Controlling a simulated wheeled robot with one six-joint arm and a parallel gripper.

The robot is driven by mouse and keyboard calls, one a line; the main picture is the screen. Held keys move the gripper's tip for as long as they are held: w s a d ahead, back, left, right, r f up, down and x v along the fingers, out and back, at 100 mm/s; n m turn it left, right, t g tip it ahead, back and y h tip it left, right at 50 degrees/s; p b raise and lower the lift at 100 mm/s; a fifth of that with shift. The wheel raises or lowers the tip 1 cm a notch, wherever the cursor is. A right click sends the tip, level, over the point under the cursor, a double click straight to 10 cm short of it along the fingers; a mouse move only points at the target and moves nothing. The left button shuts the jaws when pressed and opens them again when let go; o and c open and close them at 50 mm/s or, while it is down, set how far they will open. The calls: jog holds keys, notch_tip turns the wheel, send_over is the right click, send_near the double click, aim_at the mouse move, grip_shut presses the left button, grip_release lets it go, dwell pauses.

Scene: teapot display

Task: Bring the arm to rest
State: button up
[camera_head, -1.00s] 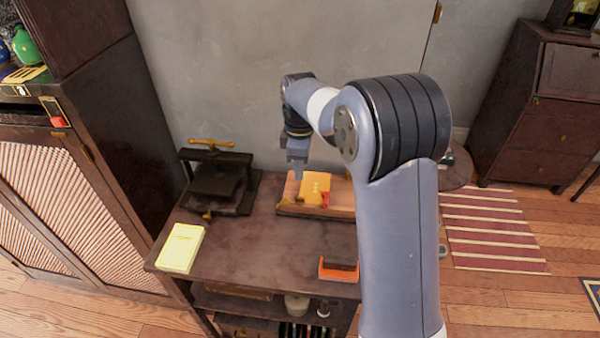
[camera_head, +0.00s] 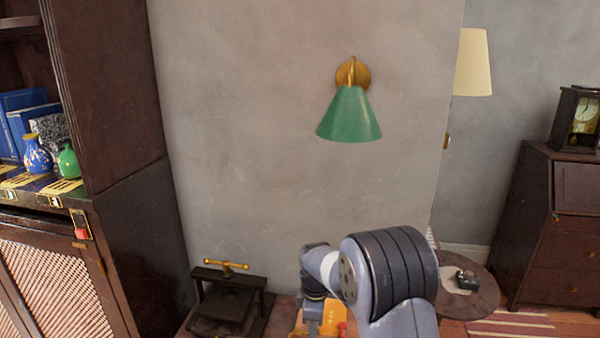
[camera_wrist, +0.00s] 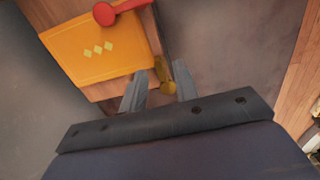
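My gripper (camera_wrist: 160,88) shows in the wrist view with its two grey fingers apart and nothing held between them. It is above the table near an orange packet (camera_wrist: 95,48) with pale diamonds, which lies on a wooden tray (camera_wrist: 152,35). A red piece (camera_wrist: 104,13) lies over the packet's edge. A small brass-coloured thing (camera_wrist: 163,75) shows past the fingertips, on or by the tray's edge. In the head view my arm is bent at the bottom centre, in front of the orange packet (camera_head: 334,316); the fingertips are out of sight there.
A dark press (camera_head: 228,300) with a brass handle stands left of my arm. A green wall lamp (camera_head: 350,115) hangs above. A shelf cabinet with vases (camera_head: 37,155) is at left. A round side table (camera_head: 482,296) and a dark bureau (camera_head: 545,225) are at right.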

jog(key=shift+f, duration=0.5)
jog(key=shift+r, duration=0.1)
